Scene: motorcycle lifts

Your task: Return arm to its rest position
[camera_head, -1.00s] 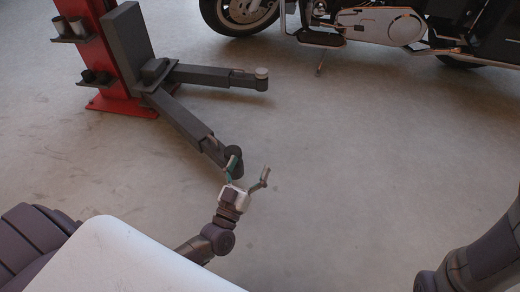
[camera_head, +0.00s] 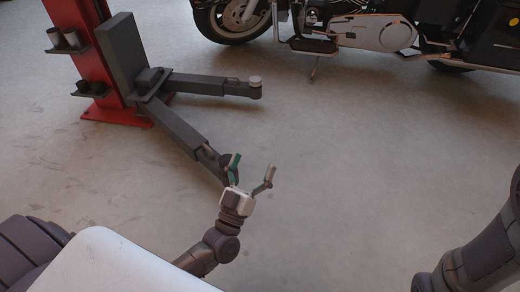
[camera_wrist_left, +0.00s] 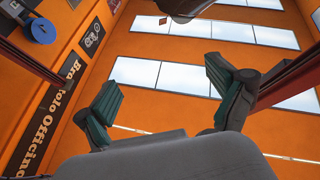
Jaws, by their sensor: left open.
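My left gripper (camera_head: 252,174) is open and empty in the head view. Its two fingers point away from me, over the floor. The left finger overlaps the round end of the lift's nearer arm in the picture; I cannot tell whether they touch. In the left wrist view the gripper (camera_wrist_left: 165,95) also shows open, with green finger pads and nothing between them. My right arm (camera_head: 470,255) shows at the lower right; its gripper is out of view.
A red lift post (camera_head: 77,35) with dark lift arms (camera_head: 180,130) stands at the upper left. A motorcycle (camera_head: 375,32) stands at the back right. The grey floor (camera_head: 360,170) between is clear. The wrist view shows an orange wall (camera_wrist_left: 150,70) with windows.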

